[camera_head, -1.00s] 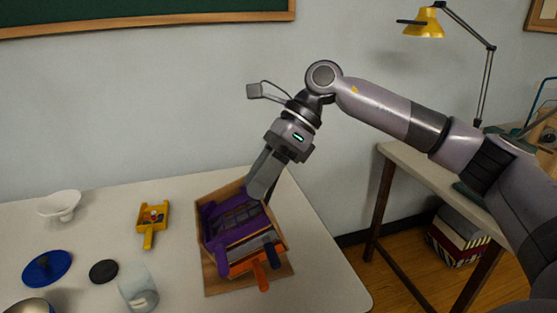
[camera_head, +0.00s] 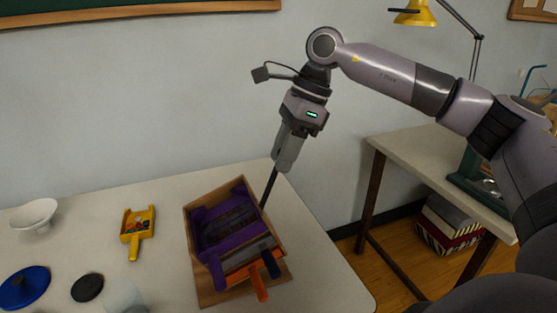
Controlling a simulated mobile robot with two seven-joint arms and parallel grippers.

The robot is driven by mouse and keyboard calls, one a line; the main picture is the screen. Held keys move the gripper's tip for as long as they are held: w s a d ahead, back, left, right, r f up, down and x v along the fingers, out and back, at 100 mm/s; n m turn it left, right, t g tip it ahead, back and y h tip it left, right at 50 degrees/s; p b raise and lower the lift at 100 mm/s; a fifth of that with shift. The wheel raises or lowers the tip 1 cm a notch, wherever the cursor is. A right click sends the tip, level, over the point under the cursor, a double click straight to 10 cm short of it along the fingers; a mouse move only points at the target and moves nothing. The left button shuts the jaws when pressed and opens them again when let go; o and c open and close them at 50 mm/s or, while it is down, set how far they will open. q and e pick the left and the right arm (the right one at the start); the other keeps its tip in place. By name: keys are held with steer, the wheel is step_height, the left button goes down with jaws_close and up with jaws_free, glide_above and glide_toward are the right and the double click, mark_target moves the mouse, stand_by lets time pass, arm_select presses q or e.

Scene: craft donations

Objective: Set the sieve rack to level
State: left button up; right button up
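The sieve rack (camera_head: 196,238) is a wooden box on a wooden base board (camera_head: 213,296), near the table's right end. It holds a purple sieve (camera_head: 213,262), an orange sieve (camera_head: 258,283) and a dark-handled one (camera_head: 270,262). The box looks tilted on its base; the exact angle is unclear. A thin dark lever (camera_head: 268,190) rises from its right side. My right gripper (camera_head: 281,166) is above the rack's back right corner, its fingers close together around the lever's upper end. My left gripper is not in view.
A yellow scoop (camera_head: 135,240) lies left of the rack. A white bowl (camera_head: 35,215), a blue lid (camera_head: 24,287), a black disc (camera_head: 87,288) and a clear jar (camera_head: 122,297) are farther left. A second table (camera_head: 425,155) stands to the right, across a gap.

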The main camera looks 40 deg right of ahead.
steer(key=shift+x, duration=1.15)
jaws_close()
arm_select(q)
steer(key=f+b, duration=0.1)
steer(key=b, duration=0.1)
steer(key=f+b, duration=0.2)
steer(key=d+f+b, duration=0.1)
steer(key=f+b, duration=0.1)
steer(key=b, duration=0.1)
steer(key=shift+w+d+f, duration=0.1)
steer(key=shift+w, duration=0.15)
arm_select(e)
steer(key=s+d+f+t+y, duration=0.1)
steer(key=d+f+y, duration=0.3)
steer(key=d, duration=0.2)
steer(key=shift+s, duration=0.2)
steer(key=shift+f, duration=0.15)
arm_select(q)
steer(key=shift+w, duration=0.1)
arm_select(e)
jaws_free()
